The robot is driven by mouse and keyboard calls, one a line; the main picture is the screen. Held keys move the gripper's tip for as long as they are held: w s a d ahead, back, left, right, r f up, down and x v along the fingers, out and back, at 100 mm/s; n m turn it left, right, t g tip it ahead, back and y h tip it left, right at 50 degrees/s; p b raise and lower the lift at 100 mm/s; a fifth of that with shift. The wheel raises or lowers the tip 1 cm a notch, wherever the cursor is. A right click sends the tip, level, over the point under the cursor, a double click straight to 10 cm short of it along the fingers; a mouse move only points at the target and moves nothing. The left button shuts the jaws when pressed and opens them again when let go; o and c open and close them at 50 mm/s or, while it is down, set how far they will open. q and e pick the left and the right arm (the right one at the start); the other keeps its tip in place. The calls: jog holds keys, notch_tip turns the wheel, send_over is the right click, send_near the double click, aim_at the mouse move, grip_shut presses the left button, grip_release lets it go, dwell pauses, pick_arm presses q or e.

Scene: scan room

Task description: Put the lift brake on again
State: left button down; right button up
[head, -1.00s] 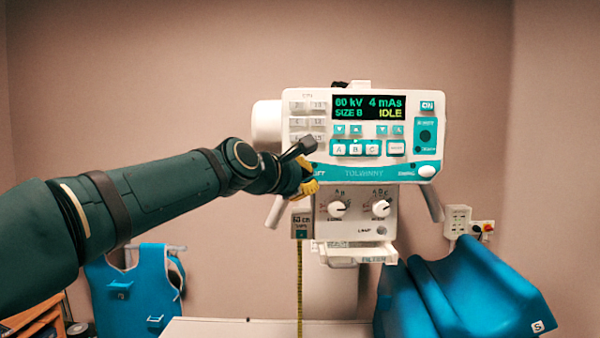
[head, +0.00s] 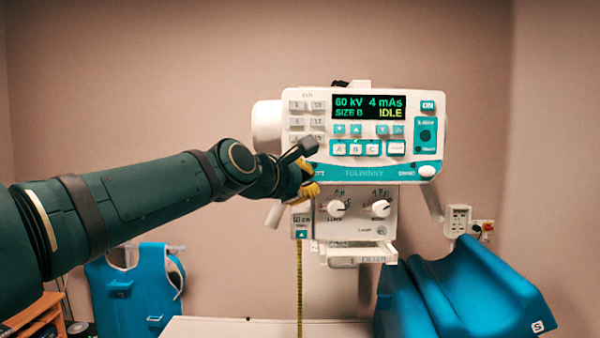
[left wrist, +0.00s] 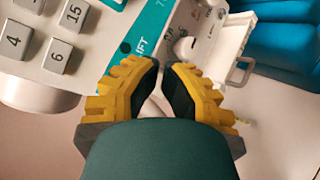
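The white and teal control console (head: 355,173) shows "60 kV 4 mAs SIZE B IDLE". A "LIFT" label shows on its teal band in the left wrist view (left wrist: 142,46), with a small dark round spot (left wrist: 125,47) beside it. My left gripper (head: 314,178) is at the console's lower left corner and hides most of that label in the head view. Its yellow fingers have their tips close together (left wrist: 161,67) with nothing held between them. They overlap the band's edge in the picture; I cannot tell whether they touch it. My right gripper is out of view.
Keypad buttons (left wrist: 72,16) lie just left of the fingers. Below the console are a panel with two knobs (head: 337,208) and a hanging tape measure (head: 299,275). A white oval button (head: 428,171) sits at the band's right end. Blue padded shapes (head: 470,290) stand lower right.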

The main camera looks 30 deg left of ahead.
pick_arm(q)
jog(key=s+d, duration=0.2)
jog(key=s, duration=0.1)
jog(key=shift+s, duration=0.15)
dwell(1.0)
